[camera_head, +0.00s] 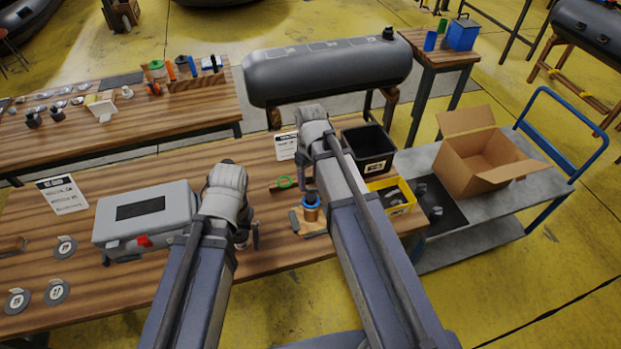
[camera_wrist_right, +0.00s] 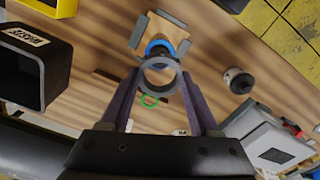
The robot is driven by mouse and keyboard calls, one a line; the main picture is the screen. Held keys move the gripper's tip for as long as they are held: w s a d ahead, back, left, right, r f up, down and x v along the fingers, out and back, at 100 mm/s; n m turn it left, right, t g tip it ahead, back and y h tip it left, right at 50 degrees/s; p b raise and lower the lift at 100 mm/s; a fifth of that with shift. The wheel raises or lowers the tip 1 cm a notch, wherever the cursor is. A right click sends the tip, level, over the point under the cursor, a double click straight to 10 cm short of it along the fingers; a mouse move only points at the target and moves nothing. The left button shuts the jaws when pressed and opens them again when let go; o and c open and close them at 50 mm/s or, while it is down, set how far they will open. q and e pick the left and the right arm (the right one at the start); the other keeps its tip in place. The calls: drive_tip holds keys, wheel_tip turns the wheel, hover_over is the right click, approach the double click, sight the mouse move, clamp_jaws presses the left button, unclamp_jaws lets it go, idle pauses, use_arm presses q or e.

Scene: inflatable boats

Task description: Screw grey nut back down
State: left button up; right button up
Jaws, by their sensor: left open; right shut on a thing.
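The grey nut (camera_wrist_right: 160,74) is a ring between the two fingers of my right gripper (camera_wrist_right: 158,82) in the right wrist view. My right gripper (camera_head: 308,188) is shut on it, directly above the wooden fixture (camera_head: 318,221). A blue ring (camera_head: 312,201) sits on top of a copper-coloured cylinder (camera_head: 311,214) in that fixture. The blue ring also shows just behind the nut in the right wrist view (camera_wrist_right: 158,46); whether the nut touches it I cannot tell. My left gripper (camera_head: 247,238) is open beside the grey box, apart from the fixture.
The grey box (camera_head: 146,215) stands left of my left gripper. A green ring (camera_head: 285,182) lies behind the fixture. A black bin (camera_head: 368,148) and a yellow bin (camera_head: 392,194) stand to the right. A dark round part (camera_wrist_right: 238,80) shows in the wrist view.

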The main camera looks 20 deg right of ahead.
sight(311, 197)
drive_tip(key=shift+f+b, duration=2.2)
drive_tip(key=shift+f, duration=0.25)
drive_tip(key=shift+f+b, duration=0.9)
idle(1.6)
drive_tip(key=m, duration=0.5)
drive_tip(key=shift+m, duration=0.3)
drive_tip(key=m, duration=0.5)
drive_tip(key=shift+m, duration=0.4)
